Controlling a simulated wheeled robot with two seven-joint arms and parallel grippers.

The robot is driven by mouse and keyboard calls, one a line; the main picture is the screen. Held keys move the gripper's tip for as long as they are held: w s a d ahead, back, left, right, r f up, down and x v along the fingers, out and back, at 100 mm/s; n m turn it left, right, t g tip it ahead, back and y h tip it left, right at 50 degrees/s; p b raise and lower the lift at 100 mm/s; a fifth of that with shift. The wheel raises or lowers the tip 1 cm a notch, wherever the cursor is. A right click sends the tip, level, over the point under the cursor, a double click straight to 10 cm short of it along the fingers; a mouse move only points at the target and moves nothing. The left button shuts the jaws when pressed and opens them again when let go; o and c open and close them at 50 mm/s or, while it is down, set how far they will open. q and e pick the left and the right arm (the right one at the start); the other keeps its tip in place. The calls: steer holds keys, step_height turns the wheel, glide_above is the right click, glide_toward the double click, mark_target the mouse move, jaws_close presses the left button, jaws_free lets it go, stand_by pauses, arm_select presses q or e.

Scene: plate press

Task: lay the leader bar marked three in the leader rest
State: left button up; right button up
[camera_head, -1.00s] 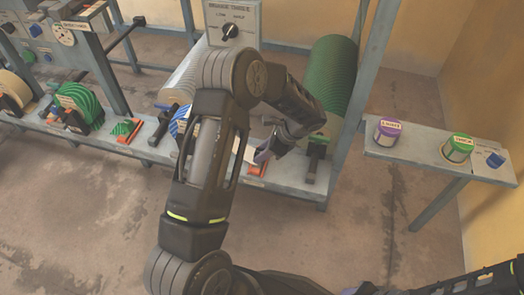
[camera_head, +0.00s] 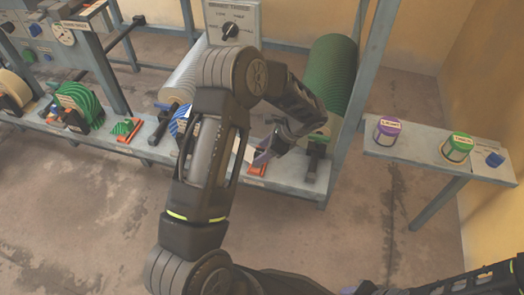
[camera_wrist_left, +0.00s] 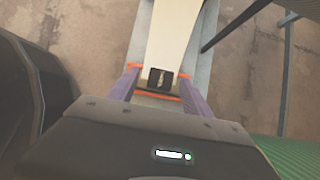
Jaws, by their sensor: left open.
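My left gripper (camera_head: 267,153) is low over the front edge of the machine's shelf, beside an orange-edged piece (camera_head: 257,169). In the left wrist view its two purple fingers (camera_wrist_left: 160,92) stand apart, on either side of a pale strip (camera_wrist_left: 172,35). A small dark plate with a light mark (camera_wrist_left: 160,78) is on the strip's near end; I cannot read the mark. Orange edges (camera_wrist_left: 158,98) show there, perhaps the leader rest. I cannot tell whether the strip is the leader bar or whether the fingers touch it. The forearm hides part of the shelf.
A green roll (camera_head: 333,75) and a pale roll (camera_head: 185,78) stand behind the shelf (camera_head: 285,180). A side bench at right holds a purple-topped cup (camera_head: 387,132), a green-topped one (camera_head: 458,147) and a blue piece (camera_head: 494,159). The floor in front is clear.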

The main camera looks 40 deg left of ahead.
arm_select(q)
steer(key=p+v, duration=0.1)
steer(key=v, duration=0.6)
steer(key=shift+p, duration=0.35)
stand_by(0.4)
